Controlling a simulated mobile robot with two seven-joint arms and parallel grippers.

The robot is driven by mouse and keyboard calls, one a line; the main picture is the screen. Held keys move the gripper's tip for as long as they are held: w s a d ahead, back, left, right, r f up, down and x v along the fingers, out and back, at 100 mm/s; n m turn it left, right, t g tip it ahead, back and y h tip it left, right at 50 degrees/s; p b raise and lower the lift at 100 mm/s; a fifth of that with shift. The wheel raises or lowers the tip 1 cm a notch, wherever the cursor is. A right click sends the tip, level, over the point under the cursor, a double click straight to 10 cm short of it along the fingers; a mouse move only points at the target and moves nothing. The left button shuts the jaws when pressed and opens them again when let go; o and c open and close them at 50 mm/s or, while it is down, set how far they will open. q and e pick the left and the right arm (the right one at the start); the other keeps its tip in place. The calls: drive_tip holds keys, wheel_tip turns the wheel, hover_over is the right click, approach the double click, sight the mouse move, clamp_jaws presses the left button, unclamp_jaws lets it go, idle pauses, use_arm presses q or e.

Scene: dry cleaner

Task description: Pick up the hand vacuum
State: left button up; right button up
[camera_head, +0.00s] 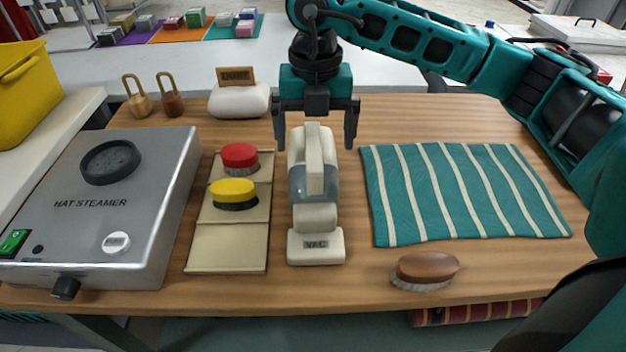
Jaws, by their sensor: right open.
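The fingers are spread and a gap shows beside the vacuum on the right; contact on the left is hard to tell. My left gripper is not in the view.
A hat steamer (155,185) stands at left, beside a beige board (228,250) with a red brush (240,157) and a yellow brush (233,192). A striped teal cloth (460,192) lies at right. A brown brush (426,268) lies near the front edge. A white block with a sign (240,100) stands behind.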

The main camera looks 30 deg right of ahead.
drive_tip(key=f, duration=0.4)
drive_tip(key=shift+w+f, duration=0.2)
drive_tip(key=shift+w, duration=0.05)
drive_tip(key=shift+c, duration=0.2)
drive_tip(key=c, duration=1.8)
drive_tip(key=shift+w+r, duration=0.1)
clamp_jaws()
drive_tip(key=shift+r, duration=0.1)
